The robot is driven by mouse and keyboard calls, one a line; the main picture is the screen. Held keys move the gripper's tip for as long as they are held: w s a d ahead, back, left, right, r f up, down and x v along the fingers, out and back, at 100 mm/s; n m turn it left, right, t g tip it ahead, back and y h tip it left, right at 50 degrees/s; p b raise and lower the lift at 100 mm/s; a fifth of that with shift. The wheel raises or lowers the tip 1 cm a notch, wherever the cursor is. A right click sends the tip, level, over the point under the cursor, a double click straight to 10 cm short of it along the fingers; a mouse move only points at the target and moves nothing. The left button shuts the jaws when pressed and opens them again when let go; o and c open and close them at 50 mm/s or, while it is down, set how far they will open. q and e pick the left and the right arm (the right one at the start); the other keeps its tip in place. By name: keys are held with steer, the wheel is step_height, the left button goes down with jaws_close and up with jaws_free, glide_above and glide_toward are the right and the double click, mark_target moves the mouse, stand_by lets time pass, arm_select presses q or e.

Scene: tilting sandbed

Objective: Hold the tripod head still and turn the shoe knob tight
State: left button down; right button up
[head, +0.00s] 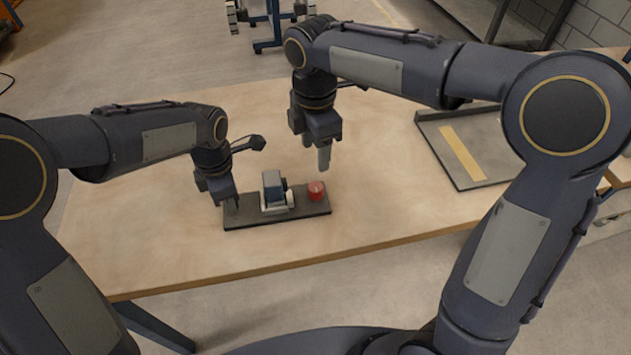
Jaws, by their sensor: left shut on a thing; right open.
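The tripod head lies on the table with a long dark base plate (262,222), a blue-and-white block (273,188) in its middle and a red shoe knob (316,191) with a pale mark on top at its right end. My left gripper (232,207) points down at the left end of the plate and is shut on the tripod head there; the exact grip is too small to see. My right gripper (323,164) is open and empty, pointing down above and slightly behind the red knob, apart from it.
The wooden table (160,240) is clear around the tripod head. A grey tray (487,184) with a yellow strip (462,153) lies at the right of the table. The table's front edge runs close in front of the plate.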

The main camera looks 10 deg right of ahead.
mark_target(315, 186)
step_height(315, 186, down, 11)
steer(key=n, duration=1.2)
steer(key=shift+f+n, duration=0.15)
steer(key=shift+n, duration=0.25)
steer(key=c, duration=1)
